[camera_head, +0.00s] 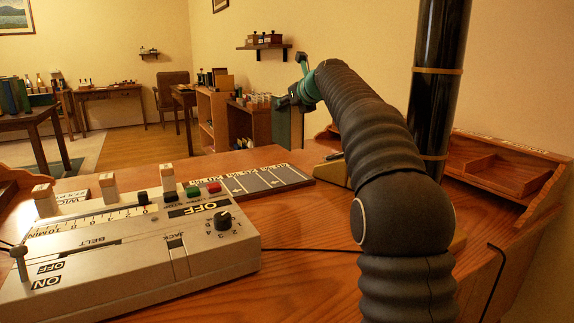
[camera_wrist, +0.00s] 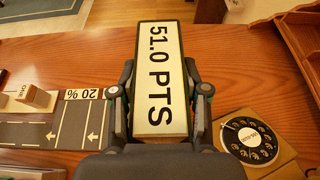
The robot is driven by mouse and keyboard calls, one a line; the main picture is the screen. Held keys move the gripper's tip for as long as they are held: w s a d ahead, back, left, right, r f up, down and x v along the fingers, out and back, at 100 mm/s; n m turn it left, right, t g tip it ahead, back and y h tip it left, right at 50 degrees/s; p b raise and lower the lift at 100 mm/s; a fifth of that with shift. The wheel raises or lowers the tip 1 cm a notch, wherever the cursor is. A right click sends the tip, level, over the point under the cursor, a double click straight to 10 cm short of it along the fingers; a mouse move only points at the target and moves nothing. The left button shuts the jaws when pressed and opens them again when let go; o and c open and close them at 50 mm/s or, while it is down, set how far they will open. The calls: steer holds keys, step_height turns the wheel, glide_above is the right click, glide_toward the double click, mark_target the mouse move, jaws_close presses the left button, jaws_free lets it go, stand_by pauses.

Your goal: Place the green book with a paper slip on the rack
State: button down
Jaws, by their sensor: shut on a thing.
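My gripper (camera_wrist: 160,95) is shut on a block-like thing, probably the green book (camera_wrist: 160,28), with one finger on each side. In the head view the held book (camera_head: 288,130) hangs upright below my gripper (camera_head: 290,101), dark greenish, beyond the desk's far edge in the picture. I cannot make out a paper slip. A wooden compartmented rack (camera_head: 533,184) stands at the right of the desk; I cannot tell if it is the task's rack.
A large grey control box (camera_head: 130,262) with knobs fills the desk's left front. A marked grey strip (camera_head: 262,182) lies behind it. In the wrist view a rotary dial phone (camera_wrist: 250,139) is right of the held thing. Bare wood shows in the middle.

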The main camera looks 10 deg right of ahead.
mark_target(288, 136)
step_height(288, 136, down, 9)
steer(key=b, duration=0.3)
steer(key=shift+f, duration=0.25)
steer(key=c, duration=0.6)
jaws_free()
steer(key=shift+f, duration=0.1)
steer(key=shift+s+d+r, duration=0.1)
steer(key=shift+s+r, duration=0.1)
steer(key=shift+r, duration=0.05)
steer(key=v, duration=1.1)
steer(key=shift+s+b, duration=0.3)
steer(key=shift+b, duration=0.05)
steer(key=shift+r, duration=0.1)
